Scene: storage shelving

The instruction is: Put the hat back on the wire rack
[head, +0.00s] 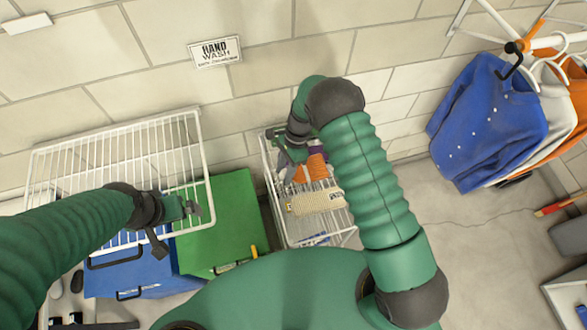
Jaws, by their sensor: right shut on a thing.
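My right gripper (290,158) reaches down over the white wire basket rack (275,205) in the middle. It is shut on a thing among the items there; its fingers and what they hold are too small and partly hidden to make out. An orange ribbed knit item (318,167), which may be the hat, lies close to the right of it. A beige knitted item (318,202) lies in front, on the same rack. My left gripper (192,208) is over a white wire shelf (120,160) at the left; its jaw state is unclear.
A green bin (222,225) and a blue bin (130,273) stand below the wire shelf. Blue (490,120) and orange clothes hang on a white rail at the right. A hand wash sign (215,52) is on the wall.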

